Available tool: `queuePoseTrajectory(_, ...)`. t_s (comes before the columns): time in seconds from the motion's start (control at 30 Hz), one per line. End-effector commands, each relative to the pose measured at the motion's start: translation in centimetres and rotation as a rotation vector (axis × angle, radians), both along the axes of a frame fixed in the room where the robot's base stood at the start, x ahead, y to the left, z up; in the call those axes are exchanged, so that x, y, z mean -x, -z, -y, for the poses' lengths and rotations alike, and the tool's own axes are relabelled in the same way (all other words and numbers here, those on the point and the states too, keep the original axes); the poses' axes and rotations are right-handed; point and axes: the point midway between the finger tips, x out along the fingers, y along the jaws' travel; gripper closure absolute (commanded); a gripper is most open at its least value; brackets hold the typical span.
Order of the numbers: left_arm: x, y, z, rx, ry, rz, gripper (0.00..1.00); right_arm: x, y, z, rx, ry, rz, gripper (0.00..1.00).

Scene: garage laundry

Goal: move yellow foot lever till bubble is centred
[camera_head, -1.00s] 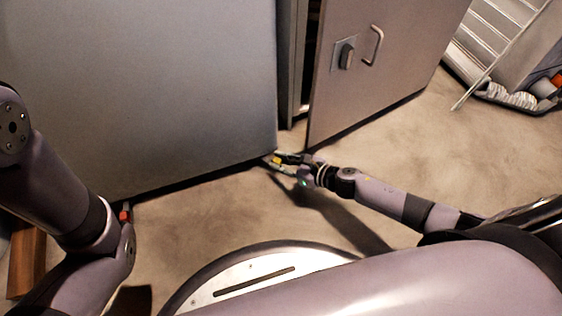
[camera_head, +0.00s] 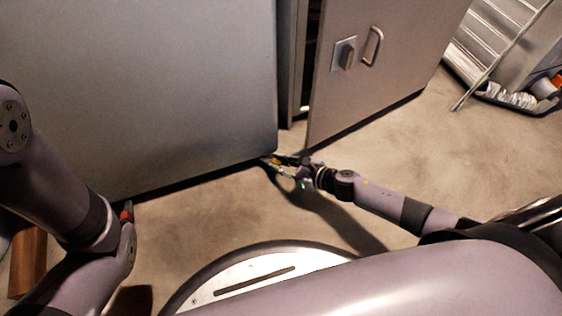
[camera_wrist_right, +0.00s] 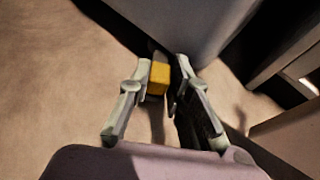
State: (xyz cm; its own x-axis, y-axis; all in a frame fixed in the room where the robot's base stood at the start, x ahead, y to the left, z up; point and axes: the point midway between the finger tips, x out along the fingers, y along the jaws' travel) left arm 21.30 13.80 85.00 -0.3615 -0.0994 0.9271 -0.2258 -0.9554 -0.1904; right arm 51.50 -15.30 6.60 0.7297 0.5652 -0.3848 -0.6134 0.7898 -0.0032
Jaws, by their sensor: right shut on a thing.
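The yellow foot lever (camera_wrist_right: 159,78) is at the bottom corner of the large grey appliance (camera_head: 140,90), close to the floor. My right gripper (camera_head: 279,164) is at that corner, shut on the lever. In the right wrist view the lever's yellow block lies between the two fingers of the gripper (camera_wrist_right: 162,80). In the head view the lever (camera_head: 275,161) is a small yellow spot, mostly hidden by the fingers. My left arm comes in at the left, but its gripper's fingers cannot be made out. No bubble can be seen in either view.
A cabinet door (camera_head: 385,60) with a handle and latch stands open right of the appliance. A ladder (camera_head: 500,45) and a coiled silver hose (camera_head: 512,97) are at the upper right. A brown wooden piece (camera_head: 27,262) is at the lower left. The floor between is clear.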

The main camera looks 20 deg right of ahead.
Motion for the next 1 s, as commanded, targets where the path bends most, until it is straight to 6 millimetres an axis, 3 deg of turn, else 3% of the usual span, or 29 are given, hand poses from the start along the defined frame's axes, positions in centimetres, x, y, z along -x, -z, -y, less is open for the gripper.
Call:
queuePoseTrajectory(0.07,0.0,0.0,0.0,0.000,0.000,0.000,0.60,0.6,0.1,-0.9,-0.008,-0.023,-0.003,1.00)
queuePoseTrajectory(0.1,0.0,0.0,0.0,0.000,0.000,0.000,0.60,0.6,0.1,-0.9,-0.008,-0.023,-0.003,0.79)
queuePoseTrajectory(0.37,0.0,0.0,0.0,0.000,0.000,0.000,0.60,0.4,0.0,-0.6,-0.006,-0.016,-0.002,0.62)
queuePoseTrajectory(0.73,-0.1,0.0,0.0,0.002,0.001,-0.004,0.60,0.7,-0.1,-0.1,-0.004,-0.011,-0.002,0.62)
queuePoseTrajectory(1.0,0.0,0.0,0.0,0.000,0.001,-0.001,0.60,4.3,-1.8,2.6,-0.002,-0.012,-0.004,0.62)
